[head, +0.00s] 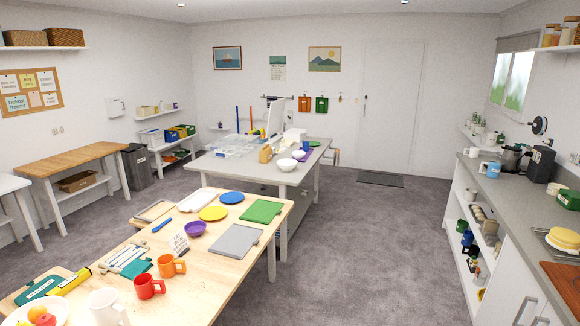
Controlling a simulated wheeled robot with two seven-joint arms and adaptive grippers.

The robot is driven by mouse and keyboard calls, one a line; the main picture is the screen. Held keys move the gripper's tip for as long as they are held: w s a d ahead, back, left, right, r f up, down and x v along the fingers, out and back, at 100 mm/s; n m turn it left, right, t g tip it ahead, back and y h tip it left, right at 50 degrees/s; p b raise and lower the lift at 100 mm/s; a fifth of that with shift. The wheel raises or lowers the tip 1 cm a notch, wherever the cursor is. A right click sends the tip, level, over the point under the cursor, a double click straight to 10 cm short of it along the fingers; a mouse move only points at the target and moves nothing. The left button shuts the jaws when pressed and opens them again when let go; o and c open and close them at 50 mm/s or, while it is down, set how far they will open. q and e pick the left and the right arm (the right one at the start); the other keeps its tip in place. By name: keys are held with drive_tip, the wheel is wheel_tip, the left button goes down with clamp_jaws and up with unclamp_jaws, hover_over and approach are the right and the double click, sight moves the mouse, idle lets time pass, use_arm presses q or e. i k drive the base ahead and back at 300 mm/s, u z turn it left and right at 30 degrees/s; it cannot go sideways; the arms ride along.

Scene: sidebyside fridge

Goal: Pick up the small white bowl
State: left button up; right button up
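Two white bowls stand close together near the front right part of the grey table. The nearer white bowl (287,165) looks slightly larger. The farther white bowl (299,155) sits just behind it to the right, beside a purple item (308,152), and looks smaller. At this distance I cannot tell their true sizes. Neither of my grippers shows in the head view.
A wooden table (245,260) with mugs, plates, a purple bowl (195,228) and cutting boards stands in front of the grey table (265,179). A counter (505,205) with appliances runs along the right. The grey floor (370,245) between is clear.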

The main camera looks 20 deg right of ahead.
sight(299, 156)
drive_tip(key=z, duration=0.35)
drive_tip(key=i, duration=0.8)
drive_tip(key=z, duration=0.9)
drive_tip(key=i, duration=1.95)
drive_tip(key=z, duration=0.5)
drive_tip(key=i, duration=2)
drive_tip(key=u, duration=0.2)
drive_tip(key=i, duration=1.7)
drive_tip(key=u, duration=1.5)
drive_tip(key=i, duration=1.05)
drive_tip(key=u, duration=1)
